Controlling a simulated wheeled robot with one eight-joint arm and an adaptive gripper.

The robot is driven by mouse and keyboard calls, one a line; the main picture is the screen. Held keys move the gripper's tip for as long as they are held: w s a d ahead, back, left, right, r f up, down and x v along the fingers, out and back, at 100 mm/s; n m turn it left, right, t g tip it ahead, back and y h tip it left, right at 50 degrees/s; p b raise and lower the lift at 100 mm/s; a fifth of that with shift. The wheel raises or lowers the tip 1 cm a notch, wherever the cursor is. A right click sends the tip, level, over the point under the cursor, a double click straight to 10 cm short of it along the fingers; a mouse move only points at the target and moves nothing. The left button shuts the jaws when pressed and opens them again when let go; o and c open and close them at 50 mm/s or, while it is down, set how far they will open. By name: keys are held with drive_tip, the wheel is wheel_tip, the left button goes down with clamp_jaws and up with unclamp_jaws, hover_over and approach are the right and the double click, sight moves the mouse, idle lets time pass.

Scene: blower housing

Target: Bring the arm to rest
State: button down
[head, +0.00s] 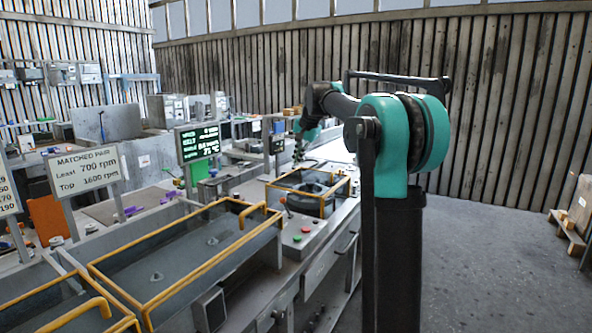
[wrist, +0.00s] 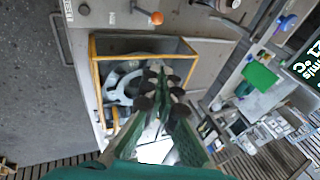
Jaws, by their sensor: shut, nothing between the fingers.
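My arm (head: 395,150) is a teal and black arm on a dark column at the right of the head view. It reaches left and away over the workbench. My gripper (head: 299,148) hangs above the bench near the yellow-framed housing box, small in that view. In the wrist view my gripper (wrist: 160,90) is shut, its dark finger pads close together with nothing held. Behind the fingers is the yellow-framed box (wrist: 95,75), with a grey ring-shaped part (wrist: 122,88) inside. The fingers hide part of the box. The box also shows in the head view (head: 330,207).
A long yellow-framed bin (head: 150,310) stands at the front left. A control panel with red and green buttons (head: 300,237) sits beside the box. A green-text screen (head: 198,142) and a "Matched pair" sign (head: 85,170) stand behind. Open floor (head: 490,260) lies to the right.

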drive_tip(key=shift+s+r, duration=0.15)
drive_tip(key=shift+r, duration=0.35)
drive_tip(key=s+d+f+n, duration=0.2)
drive_tip(key=s+f, duration=1)
drive_tip(key=s, duration=0.2)
drive_tip(key=s+d+f+n+h, duration=0.1)
drive_tip(key=s+d+f+n, duration=0.2)
drive_tip(key=s+f, duration=0.9)
drive_tip(key=s+d+f+n+h, duration=0.1)
drive_tip(key=s+d+f+n, duration=0.1)
drive_tip(key=s+f, duration=0.9)
drive_tip(key=s+d, duration=0.1)
drive_tip(key=s, duration=0.4)
drive_tip(key=shift+s+d+f+n+g, duration=0.2)
drive_tip(key=shift+s+f+n+g, duration=0.1)
drive_tip(key=shift+f, duration=0.1)
